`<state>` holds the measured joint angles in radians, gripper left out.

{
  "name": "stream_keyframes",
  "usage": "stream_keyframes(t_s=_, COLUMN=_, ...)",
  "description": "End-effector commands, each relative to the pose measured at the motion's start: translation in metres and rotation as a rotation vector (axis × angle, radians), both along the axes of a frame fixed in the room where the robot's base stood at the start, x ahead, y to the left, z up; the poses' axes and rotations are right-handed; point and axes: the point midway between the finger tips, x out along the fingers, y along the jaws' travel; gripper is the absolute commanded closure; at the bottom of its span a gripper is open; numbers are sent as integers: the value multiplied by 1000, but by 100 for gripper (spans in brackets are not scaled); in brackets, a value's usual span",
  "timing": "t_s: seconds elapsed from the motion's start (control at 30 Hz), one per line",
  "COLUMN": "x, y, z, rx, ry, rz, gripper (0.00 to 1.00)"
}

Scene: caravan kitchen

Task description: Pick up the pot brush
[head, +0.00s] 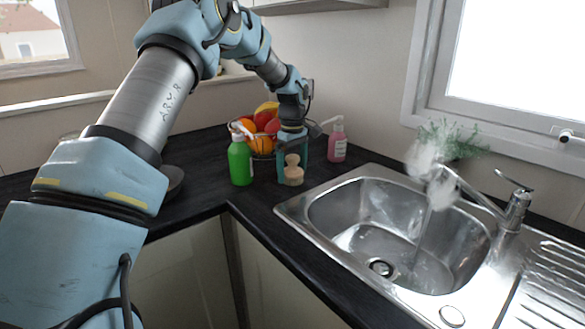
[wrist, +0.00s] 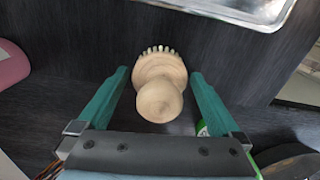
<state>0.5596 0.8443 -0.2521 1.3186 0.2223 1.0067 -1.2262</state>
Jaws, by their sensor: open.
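The pot brush (head: 292,172) is a small wooden brush with a round knob on top. It stands upright on the dark countertop, between the green bottle and the sink. In the wrist view the pot brush (wrist: 160,85) is seen from above, its pale bristles at the far edge. My gripper (head: 293,155) points down at the brush. In the wrist view the two teal fingers of my gripper (wrist: 160,82) are open, one on each side of the brush, with a visible gap on both sides.
A green bottle (head: 240,162) stands just left of the brush. A pink soap bottle (head: 337,143) is behind it to the right, and a fruit bowl (head: 262,146) behind. The steel sink (head: 300,207) is to the right. Dark countertop (head: 262,205) is clear in front.

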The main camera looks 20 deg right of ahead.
Motion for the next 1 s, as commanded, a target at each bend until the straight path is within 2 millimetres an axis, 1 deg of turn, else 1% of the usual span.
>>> stream_keyframes(t_s=0.1, x=0, y=0, z=-7, rx=0, ry=0, rz=0, gripper=0)
stream_keyframes(t_s=0.3, x=0, y=0, z=-8, rx=-1, ry=-1, rz=0, gripper=0)
stream_keyframes(t_s=0.33, x=0, y=0, z=-8, rx=-1, ry=-1, rz=0, gripper=2)
stream_keyframes(t_s=1.0, x=0, y=0, z=-8, rx=-1, ry=0, rz=-1, gripper=78)
